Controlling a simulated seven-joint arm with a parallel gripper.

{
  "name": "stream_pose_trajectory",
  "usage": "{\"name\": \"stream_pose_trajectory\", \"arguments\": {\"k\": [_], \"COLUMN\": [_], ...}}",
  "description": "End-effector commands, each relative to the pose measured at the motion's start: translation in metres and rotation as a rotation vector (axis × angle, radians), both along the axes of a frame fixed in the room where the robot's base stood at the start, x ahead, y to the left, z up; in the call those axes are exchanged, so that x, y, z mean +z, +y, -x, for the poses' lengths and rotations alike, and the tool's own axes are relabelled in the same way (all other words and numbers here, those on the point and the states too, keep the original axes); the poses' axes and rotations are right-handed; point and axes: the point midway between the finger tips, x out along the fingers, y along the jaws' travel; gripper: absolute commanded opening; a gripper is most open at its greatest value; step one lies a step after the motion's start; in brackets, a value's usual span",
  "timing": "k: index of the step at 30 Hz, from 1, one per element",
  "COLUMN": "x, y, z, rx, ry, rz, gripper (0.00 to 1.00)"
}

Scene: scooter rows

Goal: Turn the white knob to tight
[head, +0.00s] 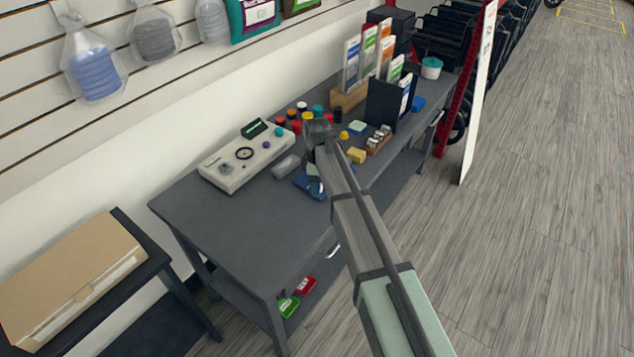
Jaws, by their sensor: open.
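A white control box (222,180) lies on the dark grey workbench, left of my arm's end. On its top, a small pale round part sits in a dark ring and looks like the white knob (244,153). Its pointer and any "tight" mark are too small to read. A greyish knob (226,169) and a small purple-blue button (266,145) are on the same face. My gripper (319,131) is at the dark far end of my arm, right of the box and apart from it. Its fingers cannot be made out clearly, and no held object shows.
The workbench (205,225) is bare at its near left. Card holders and a dark upright panel (383,103) stand farther right. A slatted wall is behind.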

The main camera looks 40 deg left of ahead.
Motion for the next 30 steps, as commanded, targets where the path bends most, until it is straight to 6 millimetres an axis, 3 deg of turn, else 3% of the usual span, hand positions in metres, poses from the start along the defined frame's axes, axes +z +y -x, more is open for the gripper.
{"name": "stream_pose_trajectory", "arguments": {"k": [5, 23, 30], "x": [0.0, 0.0002, 0.0002], "y": [0.0, 0.0, 0.0], "z": [0.0, 0.0001, 0.0001], "rx": [0.0, 0.0, -0.022], "ry": [0.0, 0.001, 0.001], "rz": [0.0, 0.0, 0.0], "gripper": [0.61, 0.05, 0.05]}}
